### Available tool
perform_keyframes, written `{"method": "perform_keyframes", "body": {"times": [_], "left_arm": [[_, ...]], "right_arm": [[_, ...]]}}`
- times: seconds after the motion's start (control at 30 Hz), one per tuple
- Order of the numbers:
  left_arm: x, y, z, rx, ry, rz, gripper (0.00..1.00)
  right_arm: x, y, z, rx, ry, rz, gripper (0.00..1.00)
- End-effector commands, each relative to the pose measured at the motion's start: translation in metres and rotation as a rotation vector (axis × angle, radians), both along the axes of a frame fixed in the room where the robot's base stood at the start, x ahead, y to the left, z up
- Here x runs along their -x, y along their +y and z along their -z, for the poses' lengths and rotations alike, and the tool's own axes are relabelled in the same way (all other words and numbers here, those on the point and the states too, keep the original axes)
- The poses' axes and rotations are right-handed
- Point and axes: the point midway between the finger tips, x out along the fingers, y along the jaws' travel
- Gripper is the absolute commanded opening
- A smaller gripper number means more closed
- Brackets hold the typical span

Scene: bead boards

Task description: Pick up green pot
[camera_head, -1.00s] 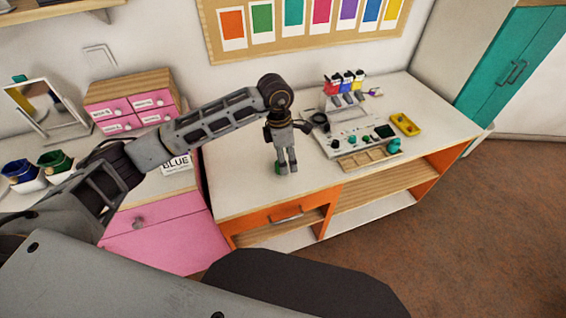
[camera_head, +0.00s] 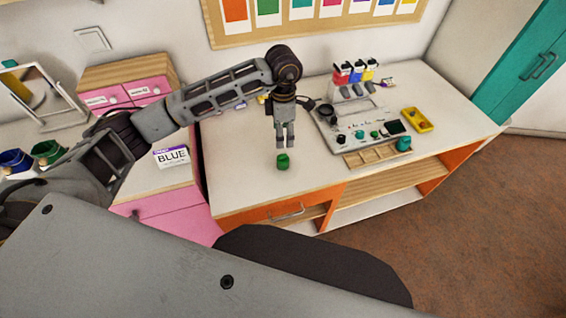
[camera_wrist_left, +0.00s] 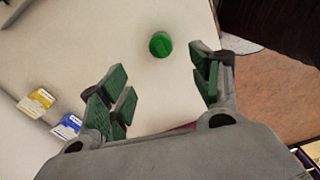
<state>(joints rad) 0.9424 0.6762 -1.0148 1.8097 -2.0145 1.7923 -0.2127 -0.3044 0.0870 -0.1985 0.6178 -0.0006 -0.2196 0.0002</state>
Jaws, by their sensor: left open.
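The green pot (camera_head: 283,161) is a small round green piece standing alone on the white worktop near its front left part. It also shows in the left wrist view (camera_wrist_left: 160,45), ahead of the fingers and a little nearer the right one. My left gripper (camera_head: 285,144) points down just behind the pot in the head view, with nothing between its fingers. In the left wrist view its green-padded fingers (camera_wrist_left: 163,82) are wide apart and do not touch the pot. My right gripper is not in view.
A grey board (camera_head: 352,125) with small pots stands right of the gripper, with a wooden tray (camera_head: 370,154) before it and a yellow tray (camera_head: 416,120) beside it. Pink drawers and a BLUE sign (camera_head: 172,157) are at left. The worktop around the pot is clear.

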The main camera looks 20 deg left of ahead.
Motion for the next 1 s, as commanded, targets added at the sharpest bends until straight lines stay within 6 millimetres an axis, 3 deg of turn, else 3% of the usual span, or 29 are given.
{"method": "perform_keyframes", "body": {"times": [0.3, 0.7, 1.0], "left_arm": [[0.001, 0.0, 0.025, -0.001, 0.004, 0.0, 0.64], [0.0, 0.0, 0.075, 0.0, 0.003, 0.0, 0.64], [0.0, -0.001, 0.086, 0.0, 0.001, 0.0, 0.64]], "right_arm": [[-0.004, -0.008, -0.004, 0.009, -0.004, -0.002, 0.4], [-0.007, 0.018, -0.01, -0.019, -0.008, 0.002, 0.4], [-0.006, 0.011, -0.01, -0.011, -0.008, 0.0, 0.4]]}}
